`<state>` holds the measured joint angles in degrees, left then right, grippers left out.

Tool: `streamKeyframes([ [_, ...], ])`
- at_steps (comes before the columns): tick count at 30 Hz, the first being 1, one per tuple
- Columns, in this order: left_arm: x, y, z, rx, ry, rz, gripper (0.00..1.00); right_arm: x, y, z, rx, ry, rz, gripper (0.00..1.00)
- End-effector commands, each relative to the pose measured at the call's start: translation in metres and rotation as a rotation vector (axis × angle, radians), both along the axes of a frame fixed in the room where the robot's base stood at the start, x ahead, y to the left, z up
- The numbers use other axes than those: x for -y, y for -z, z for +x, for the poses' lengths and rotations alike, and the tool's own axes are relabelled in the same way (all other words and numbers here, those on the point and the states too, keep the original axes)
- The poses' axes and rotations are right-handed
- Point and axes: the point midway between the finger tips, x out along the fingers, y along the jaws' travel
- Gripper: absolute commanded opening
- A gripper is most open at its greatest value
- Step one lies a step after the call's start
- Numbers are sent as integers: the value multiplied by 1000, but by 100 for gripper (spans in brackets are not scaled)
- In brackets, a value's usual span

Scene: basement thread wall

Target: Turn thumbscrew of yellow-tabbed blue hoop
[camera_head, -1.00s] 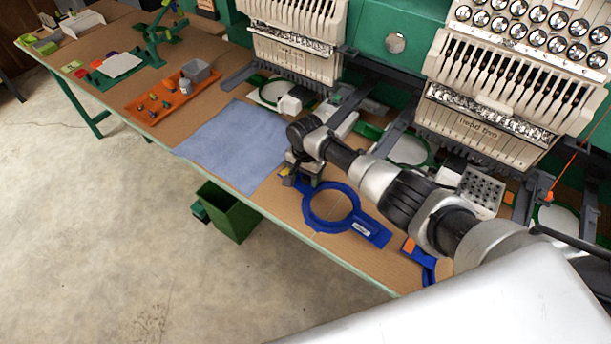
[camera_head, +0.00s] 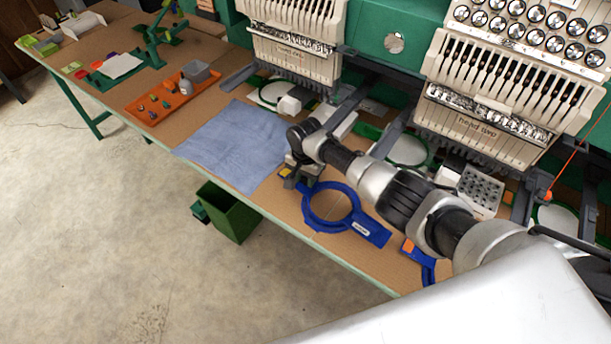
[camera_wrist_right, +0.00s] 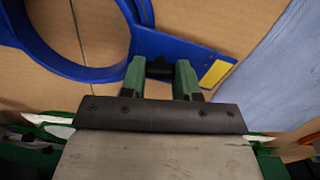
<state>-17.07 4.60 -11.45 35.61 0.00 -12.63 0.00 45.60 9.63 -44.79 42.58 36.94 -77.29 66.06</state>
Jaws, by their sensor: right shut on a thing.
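The blue hoop (camera_head: 358,222) lies flat on the tan table below my right arm. Its yellow tab (camera_head: 286,172) shows at its left end. In the right wrist view the blue hoop (camera_wrist_right: 68,68) fills the upper left, with the yellow tab (camera_wrist_right: 215,73) right of my fingers. My right gripper (camera_wrist_right: 160,72) has its green fingers either side of the dark thumbscrew (camera_wrist_right: 159,66) at the hoop's edge and is shut on it. In the head view my right gripper (camera_head: 302,182) partly hides this end of the hoop. My left gripper is not in view.
A blue-grey cloth (camera_head: 232,145) lies just left of the hoop. A second blue hoop (camera_head: 428,268) with an orange tab lies to the right, partly behind my arm. Embroidery machine heads (camera_head: 490,120) stand behind. A green bin (camera_head: 232,215) is below the table's front edge.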

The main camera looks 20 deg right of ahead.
Motion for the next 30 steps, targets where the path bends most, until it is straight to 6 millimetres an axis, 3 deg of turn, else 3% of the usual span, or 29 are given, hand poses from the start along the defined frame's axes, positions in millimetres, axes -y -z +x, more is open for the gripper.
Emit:
streamKeyframes([
  [8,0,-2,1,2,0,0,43,-1,0,0,-1,-143,1,7],
  [30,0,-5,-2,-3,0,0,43,-1,0,0,0,-765,1,7],
])
